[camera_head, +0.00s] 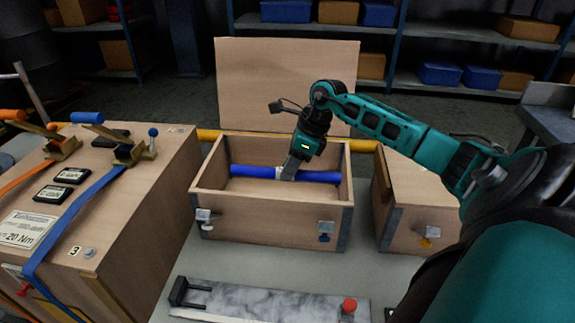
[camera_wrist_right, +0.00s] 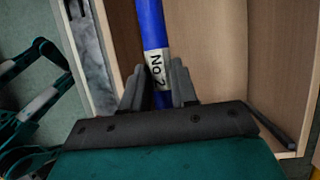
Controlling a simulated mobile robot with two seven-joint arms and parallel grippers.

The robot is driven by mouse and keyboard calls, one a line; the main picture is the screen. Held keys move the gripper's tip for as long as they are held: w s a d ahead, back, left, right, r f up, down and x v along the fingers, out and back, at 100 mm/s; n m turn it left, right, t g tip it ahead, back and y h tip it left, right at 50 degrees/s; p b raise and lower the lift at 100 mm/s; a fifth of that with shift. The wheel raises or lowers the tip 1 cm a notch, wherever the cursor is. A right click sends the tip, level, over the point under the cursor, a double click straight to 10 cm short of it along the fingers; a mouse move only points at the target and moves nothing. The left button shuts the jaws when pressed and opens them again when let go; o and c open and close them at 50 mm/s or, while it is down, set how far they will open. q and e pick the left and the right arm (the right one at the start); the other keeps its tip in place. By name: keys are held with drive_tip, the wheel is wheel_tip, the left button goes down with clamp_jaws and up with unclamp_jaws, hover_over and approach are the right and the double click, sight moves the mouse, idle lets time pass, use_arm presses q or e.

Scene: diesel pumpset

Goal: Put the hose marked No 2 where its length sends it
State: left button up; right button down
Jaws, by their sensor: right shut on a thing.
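The blue hose (camera_head: 248,171) lies crosswise within the walls of the open wooden crate (camera_head: 262,229) in the head view. I cannot tell whether it touches the crate floor. My right gripper (camera_head: 290,174) reaches down into the crate and is shut on the hose near its middle. In the right wrist view, the fingers (camera_wrist_right: 160,90) close around the hose (camera_wrist_right: 150,25) at its white band marked "No 2" (camera_wrist_right: 157,66). My left gripper is not in view.
The crate's lid (camera_head: 285,85) stands upright behind it. Another wooden crate (camera_head: 412,220) is at its right. A marbled plate (camera_head: 262,304) with a black stop and red knob lies in front. A strapped wooden case (camera_head: 150,205) stands at left.

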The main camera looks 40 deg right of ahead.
wheel_tip(320, 180, down, 14)
drive_tip(key=b, duration=0.3)
drive_tip(key=shift+r, duration=0.15)
use_arm(q)
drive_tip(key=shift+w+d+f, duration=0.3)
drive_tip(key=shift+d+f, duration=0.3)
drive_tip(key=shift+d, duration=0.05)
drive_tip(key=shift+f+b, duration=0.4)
drive_tip(key=shift+b, duration=0.25)
use_arm(e)
drive_tip(key=shift+f, duration=0.6)
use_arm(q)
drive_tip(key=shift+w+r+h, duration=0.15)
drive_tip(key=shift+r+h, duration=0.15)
use_arm(e)
drive_tip(key=c, duration=0.9)
unclamp_jaws()
